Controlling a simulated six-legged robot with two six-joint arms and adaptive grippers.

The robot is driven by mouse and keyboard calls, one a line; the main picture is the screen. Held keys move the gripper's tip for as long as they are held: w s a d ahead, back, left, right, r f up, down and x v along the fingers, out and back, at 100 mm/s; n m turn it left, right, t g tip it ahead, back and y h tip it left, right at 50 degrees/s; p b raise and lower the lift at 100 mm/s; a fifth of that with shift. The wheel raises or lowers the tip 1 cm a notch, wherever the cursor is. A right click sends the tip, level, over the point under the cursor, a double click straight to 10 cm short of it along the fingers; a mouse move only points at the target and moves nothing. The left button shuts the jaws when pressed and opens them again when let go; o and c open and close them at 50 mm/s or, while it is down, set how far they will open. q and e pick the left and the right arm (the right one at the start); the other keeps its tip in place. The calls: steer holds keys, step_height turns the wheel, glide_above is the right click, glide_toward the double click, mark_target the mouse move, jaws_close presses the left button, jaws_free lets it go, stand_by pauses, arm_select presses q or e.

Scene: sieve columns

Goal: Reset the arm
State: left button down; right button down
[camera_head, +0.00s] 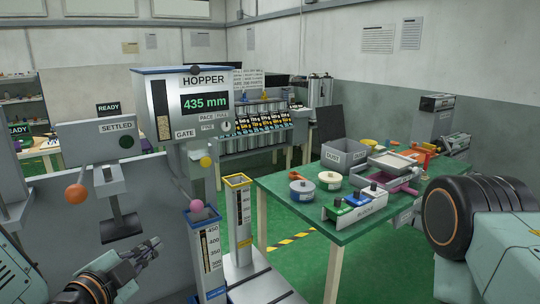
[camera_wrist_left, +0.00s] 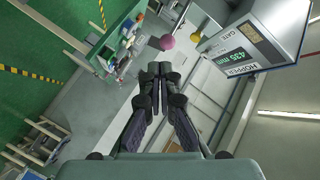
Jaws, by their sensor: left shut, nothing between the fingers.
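My left gripper (camera_head: 152,245) is at the lower left of the head view, shut and empty, apart from the machine and the columns. It also shows in the left wrist view (camera_wrist_left: 161,70), with its fingers together and nothing between them. Part of my right arm is at the right edge of the head view; its gripper is out of view.
The hopper (camera_head: 190,82) reads 435 mm; a SETTLED box (camera_head: 88,134) is left of it. An orange ball (camera_head: 76,191) hangs below that box. A blue-rimmed column (camera_head: 211,262) with a pink ball (camera_head: 197,206) and a yellow-rimmed column (camera_head: 239,225) stand right of my gripper. A green table (camera_head: 290,215) holds tools.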

arm_select(q)
steer(key=s+f+n+g+y+b, duration=0.15)
steer(key=s+f+n+g, duration=0.45)
steer(key=f, duration=0.6)
steer(key=s+f+n+g+b, duration=0.25)
steer(key=s+f+n, duration=0.45)
steer(key=f, duration=0.4)
steer(key=s+f+g+y+b, duration=0.1)
steer(key=s+f+g, duration=0.2)
steer(key=s+f, duration=0.4)
steer(key=s+f+g+b, duration=0.1)
steer(key=s+f+g, duration=0.3)
steer(key=s, duration=0.9)
step_height(320, 180, down, 3)
steer(key=shift+d+r+n+y+b, duration=0.15)
steer(key=shift+d+n+y+b, duration=0.15)
steer(key=shift+y, duration=0.05)
steer(key=c, duration=2.1)
jaws_free()
